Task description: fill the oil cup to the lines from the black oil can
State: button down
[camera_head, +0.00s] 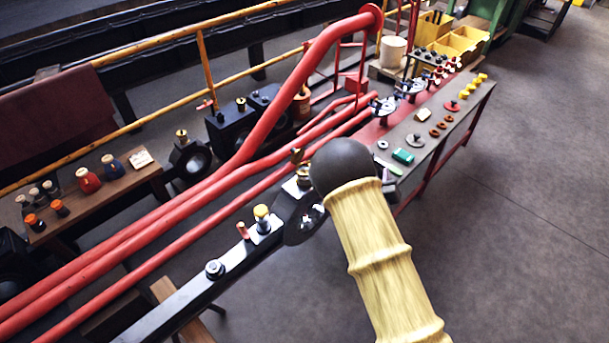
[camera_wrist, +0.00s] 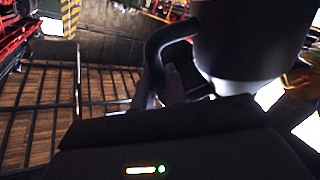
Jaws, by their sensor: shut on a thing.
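In the wrist view a large dark can (camera_wrist: 255,40) with a curved black handle (camera_wrist: 157,55) fills the upper right, very close to the camera. I take it for the black oil can. My gripper (camera_wrist: 176,88) is shut on its handle; the fingers are dark and hard to make out. The spout and the can's contents do not show. In the head view my arm hides the gripper and the can. A small cup with a yellow top (camera_head: 262,217) and a brass-topped fitting (camera_head: 303,178) stand on the black rod. I cannot tell which is the oil cup; no lines are readable.
Red pipes (camera_head: 190,192) run diagonally beside the black bar (camera_head: 190,308). A long bench (camera_head: 425,160) with small parts stands behind my arm. A wooden table (camera_head: 115,190) with bottles is at left, near a yellow railing (camera_head: 205,70). The floor at right is clear.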

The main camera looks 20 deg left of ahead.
jog(key=shift+r, duration=0.15)
dwell(0.3)
jog(key=shift+r+n+p, duration=0.3)
jog(key=shift+r+p, duration=0.2)
jog(key=shift+r, duration=0.1)
jog(key=shift+w+f, duration=0.1)
jog(key=shift+f, duration=0.05)
jog(key=f+m+b, duration=0.1)
jog(key=f+b, duration=0.2)
jog(key=b, duration=0.1)
jog(key=shift+d+f, duration=0.2)
notch_tip(320, 180, down, 2)
jog(key=m+b, duration=0.1)
jog(key=b, duration=0.2)
jog(key=shift+d, duration=0.15)
jog(key=shift+m, duration=0.3)
jog(key=shift+r, duration=0.1)
